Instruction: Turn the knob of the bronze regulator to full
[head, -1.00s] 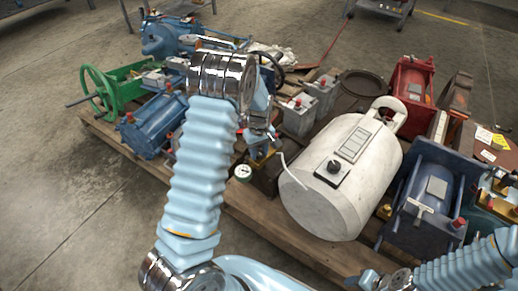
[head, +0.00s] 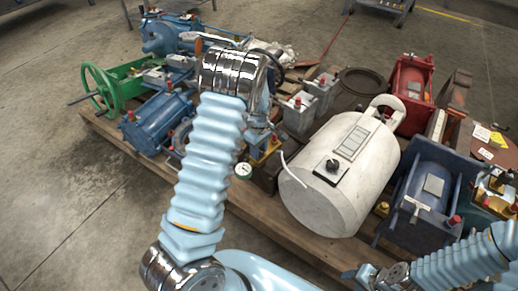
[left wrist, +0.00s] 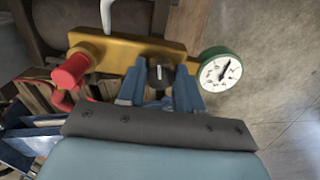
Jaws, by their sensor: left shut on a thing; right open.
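The bronze regulator (left wrist: 125,50) is a golden-brown bar across the left wrist view, with a green-rimmed gauge (left wrist: 220,70) at right and a red cap (left wrist: 72,70) at left. Its black knob (left wrist: 160,74) shows a pale mark pointing roughly up in that view. My left gripper (left wrist: 160,90) is shut on the knob, one blue finger on each side. In the head view the regulator (head: 264,154) and gauge (head: 243,170) show partly behind my left arm, and the knob is hidden. My right gripper (head: 362,274) is open and empty, low in the head view.
A white tank (head: 330,195) stands right of the regulator on a wooden pallet (head: 270,225). A blue unit (head: 425,205), a red unit (head: 408,95), a green handwheel (head: 98,92) and blue cylinders (head: 155,125) crowd around. Floor at left is clear.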

